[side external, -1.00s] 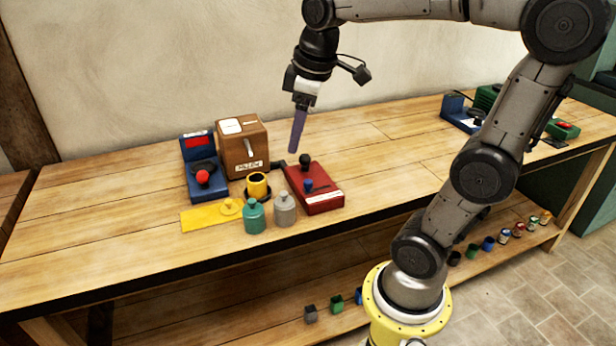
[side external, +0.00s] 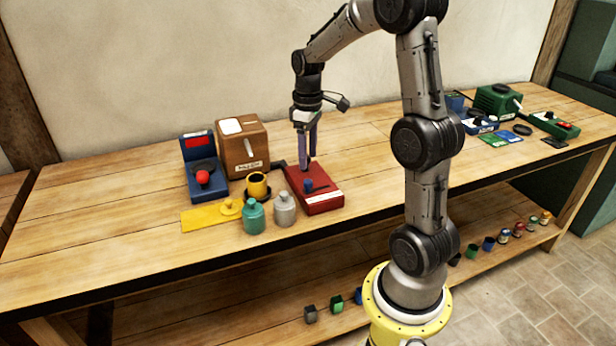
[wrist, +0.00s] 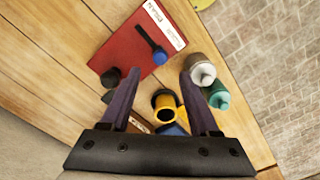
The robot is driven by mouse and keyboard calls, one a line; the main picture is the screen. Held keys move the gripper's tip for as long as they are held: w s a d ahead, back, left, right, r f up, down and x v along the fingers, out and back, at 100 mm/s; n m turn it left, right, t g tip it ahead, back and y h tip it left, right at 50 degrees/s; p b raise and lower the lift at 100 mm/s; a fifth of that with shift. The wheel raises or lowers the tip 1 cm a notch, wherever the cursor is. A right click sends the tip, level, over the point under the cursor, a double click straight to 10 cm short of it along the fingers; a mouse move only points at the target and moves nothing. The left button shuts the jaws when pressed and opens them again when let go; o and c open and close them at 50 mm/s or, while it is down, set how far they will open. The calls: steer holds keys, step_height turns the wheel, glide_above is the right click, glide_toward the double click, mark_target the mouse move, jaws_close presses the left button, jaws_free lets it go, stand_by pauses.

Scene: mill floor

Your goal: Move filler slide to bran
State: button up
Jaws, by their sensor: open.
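The red box (side external: 322,199), which I take to be the filler, lies flat on the bench. In the wrist view the blue knob (wrist: 160,57) sits at one end of a dark slot. A black knob (wrist: 111,77) is at the box's other end, mostly hidden by my fingers in the side view. My gripper (side external: 308,163) is open and empty, pointing down above the black-knob end.
A yellow mug (side external: 257,186), teal bottle (side external: 253,216) and grey bottle (side external: 285,209) stand close left of the red box. Behind are a brown box (side external: 241,149) and a blue device (side external: 205,178).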

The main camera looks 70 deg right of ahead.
mark_target(309, 181)
step_height(309, 181, down, 7)
steer(key=shift+f, duration=0.15)
steer(key=shift+c, duration=0.2)
jaws_close()
steer(key=shift+d, duration=0.1)
stand_by(1.3)
